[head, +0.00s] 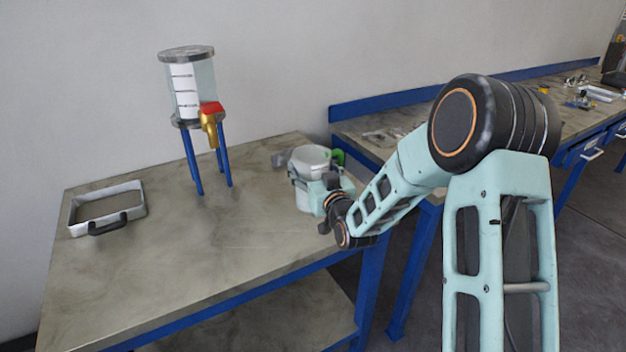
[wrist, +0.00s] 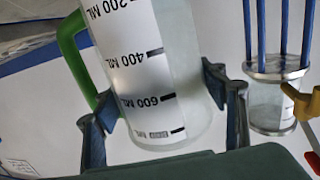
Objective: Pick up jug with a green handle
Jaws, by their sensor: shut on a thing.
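The jug (head: 312,160) is at the right end of the near table in the head view, partly hidden behind my wrist. Its green handle (head: 338,156) shows on its right side. In the wrist view the clear jug (wrist: 150,60) fills the middle, with a white scale marked in ML, and its green handle (wrist: 72,55) is at left. My gripper (wrist: 168,105) has one finger on each side of the jug's body and is shut on it. It shows in the head view (head: 322,185) at the jug. I cannot tell whether the jug's base touches the table.
A glass tank (head: 205,88) on blue legs, with a brass tap (head: 209,125) and red valve, stands left of the jug. A grey tray (head: 107,208) with a black handle lies at the table's left. The table's front middle is clear. Another bench (head: 380,125) stands at right.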

